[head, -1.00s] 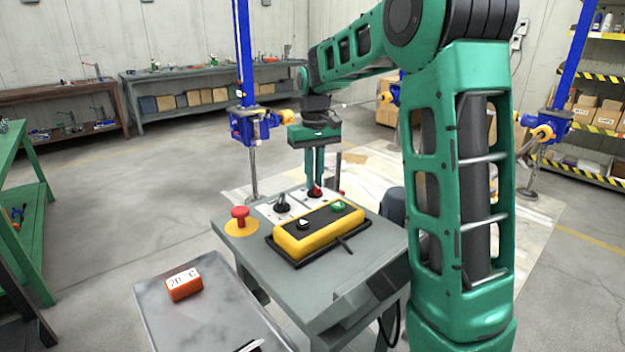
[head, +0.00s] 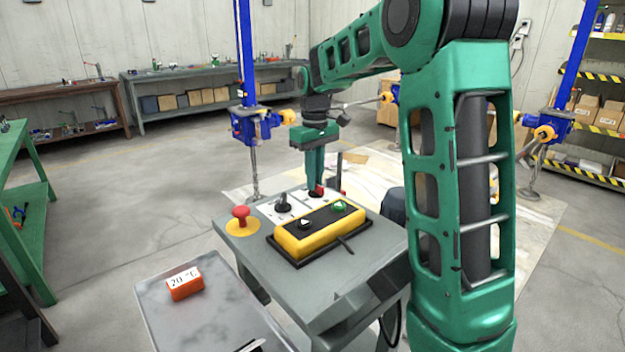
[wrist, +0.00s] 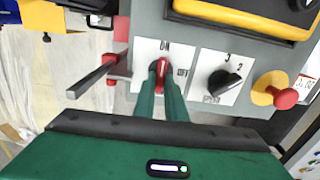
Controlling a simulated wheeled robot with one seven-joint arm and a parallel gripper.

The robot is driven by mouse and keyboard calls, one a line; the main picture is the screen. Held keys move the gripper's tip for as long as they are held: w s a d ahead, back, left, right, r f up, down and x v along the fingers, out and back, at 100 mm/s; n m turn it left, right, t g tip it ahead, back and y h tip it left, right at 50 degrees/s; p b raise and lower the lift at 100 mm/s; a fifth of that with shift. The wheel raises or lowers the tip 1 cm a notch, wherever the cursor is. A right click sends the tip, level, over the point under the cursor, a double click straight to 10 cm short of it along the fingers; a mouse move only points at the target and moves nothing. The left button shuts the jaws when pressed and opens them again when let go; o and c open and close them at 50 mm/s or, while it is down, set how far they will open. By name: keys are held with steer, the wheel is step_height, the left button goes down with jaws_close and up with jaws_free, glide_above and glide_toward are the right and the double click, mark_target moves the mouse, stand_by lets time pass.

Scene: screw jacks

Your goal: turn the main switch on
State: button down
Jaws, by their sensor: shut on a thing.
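The main switch is a red knob (wrist: 161,70) on a white plate marked ON and OFF. In the wrist view its handle points up the picture, close to the ON mark, with OFF to its right. My gripper (wrist: 161,78) is shut on the knob, one green finger on each side. In the head view my gripper (head: 316,187) points straight down at the back of the grey console (head: 345,285), and its fingers hide most of the red knob (head: 320,191).
Beside the switch is a black selector knob (wrist: 225,83) with numbers. A red emergency button (head: 240,213) on a yellow base stands at the console's left. A yellow control box (head: 292,247) lies in front. A grey bar handle (wrist: 92,80) sticks out beside the switch plate.

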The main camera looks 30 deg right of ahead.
steer(key=shift+w+r, duration=0.15)
steer(key=c, duration=1.8)
jaws_free()
steer(key=shift+c, duration=0.2)
steer(key=shift+o, duration=0.2)
step_height(320, 180, up, 10)
steer(key=shift+r, duration=0.25)
